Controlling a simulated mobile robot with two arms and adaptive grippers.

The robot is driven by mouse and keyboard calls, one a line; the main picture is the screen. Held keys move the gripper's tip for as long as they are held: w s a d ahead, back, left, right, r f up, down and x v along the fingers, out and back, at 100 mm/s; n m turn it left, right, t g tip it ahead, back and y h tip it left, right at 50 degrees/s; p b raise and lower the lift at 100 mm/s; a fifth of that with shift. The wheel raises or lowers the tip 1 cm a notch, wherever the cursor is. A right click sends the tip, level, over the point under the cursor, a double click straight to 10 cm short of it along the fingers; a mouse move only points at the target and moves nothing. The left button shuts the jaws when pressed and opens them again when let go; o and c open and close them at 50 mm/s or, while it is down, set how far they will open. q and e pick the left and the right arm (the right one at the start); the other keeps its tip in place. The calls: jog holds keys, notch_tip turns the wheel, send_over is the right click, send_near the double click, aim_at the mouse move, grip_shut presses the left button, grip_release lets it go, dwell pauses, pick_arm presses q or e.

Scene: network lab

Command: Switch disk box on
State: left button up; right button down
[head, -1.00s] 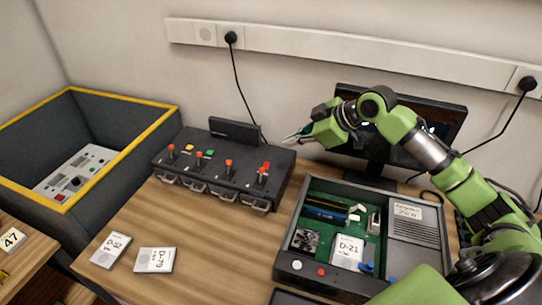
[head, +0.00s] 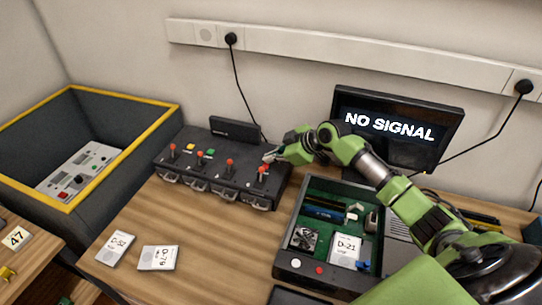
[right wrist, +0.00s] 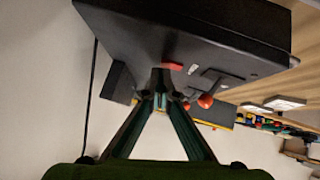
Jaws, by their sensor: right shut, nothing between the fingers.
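The disk box (head: 222,170) is a black box on the wooden table, with several red-knobbed levers and several latched bays along its front. A yellow and a green button sit on its top. My right gripper (head: 267,158) is shut and empty at the box's right end, just behind the rightmost lever. In the right wrist view its closed fingertips (right wrist: 161,78) are beside a small red switch (right wrist: 172,66) on the box. I cannot tell whether they touch it. In the head view the gripper hides that switch. My left gripper is not in view.
An open computer case (head: 285,262) stands right of the box. A monitor (head: 398,128) behind it reads "NO SIGNAL". Two labelled drives (head: 115,248) (head: 158,258) lie on the table's front left. A yellow-rimmed bin (head: 125,150) stands left.

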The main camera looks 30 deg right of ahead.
jog(key=shift+f, duration=0.15)
jog(key=shift+w+d+f+b, duration=0.1)
jog(key=shift+w+f+b, duration=0.05)
jog(key=shift+f+b, duration=0.3)
jog(key=shift+r, duration=0.3)
jog(key=shift+p, duration=0.3)
jog(key=shift+s+a+p, duration=0.6)
jog(key=shift+a+p, duration=0.05)
jog(key=shift+p, duration=0.05)
jog(key=shift+r, duration=0.1)
